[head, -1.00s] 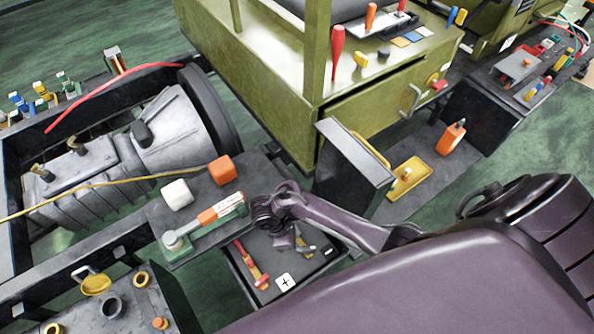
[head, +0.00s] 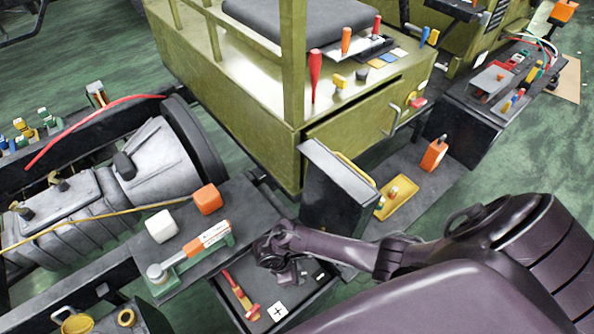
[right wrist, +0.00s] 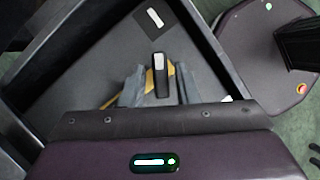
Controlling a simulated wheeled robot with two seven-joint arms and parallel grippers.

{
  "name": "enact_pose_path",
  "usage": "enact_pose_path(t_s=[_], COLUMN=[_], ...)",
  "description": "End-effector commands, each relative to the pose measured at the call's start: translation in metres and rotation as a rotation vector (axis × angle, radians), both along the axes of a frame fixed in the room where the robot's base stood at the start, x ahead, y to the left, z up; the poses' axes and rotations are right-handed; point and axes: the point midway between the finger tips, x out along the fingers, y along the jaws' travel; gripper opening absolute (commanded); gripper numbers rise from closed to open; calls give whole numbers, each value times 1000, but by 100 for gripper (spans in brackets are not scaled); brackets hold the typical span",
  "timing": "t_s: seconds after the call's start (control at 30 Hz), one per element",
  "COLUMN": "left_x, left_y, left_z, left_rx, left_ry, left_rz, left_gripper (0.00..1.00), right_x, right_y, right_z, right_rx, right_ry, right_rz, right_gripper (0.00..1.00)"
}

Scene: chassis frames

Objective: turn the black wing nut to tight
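No black wing nut can be made out for certain. A black knob (head: 124,165) stands on the grey gearbox housing (head: 155,150) at left, and a small dark knob (head: 361,74) sits on the olive cabinet's top; their shapes are too small to tell. My right gripper (head: 290,273) is over the dark open tray (head: 318,292). In the right wrist view it is open (right wrist: 159,87), its grey fingers on either side of a black piece with a pale top (right wrist: 160,75), with visible gaps. A yellow part (right wrist: 147,82) lies behind. My left gripper is not in view.
A red-handled tool (head: 240,298) lies in the tray. White (head: 161,226) and orange (head: 207,198) blocks sit on the dark ledge beside it. The olive cabinet (head: 235,95) and a dark upright box (head: 338,190) stand behind and right of my gripper.

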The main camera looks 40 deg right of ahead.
Motion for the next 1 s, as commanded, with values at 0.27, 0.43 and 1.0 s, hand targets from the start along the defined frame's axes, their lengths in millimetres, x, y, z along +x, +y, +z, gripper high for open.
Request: enact_pose_path(t_s=[0.27, 0.43, 1.0], left_x=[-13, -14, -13], left_y=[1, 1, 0], left_z=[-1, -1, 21], left_rx=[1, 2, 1], left_ry=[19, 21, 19], left_rz=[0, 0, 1], left_gripper=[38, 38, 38], right_x=[0, 0, 2], right_y=[0, 0, 0], right_z=[0, 1, 3], right_rx=[0, 0, 3], right_ry=[0, 0, 2], right_rz=[0, -8, -350], right_gripper=[0, 0, 0])
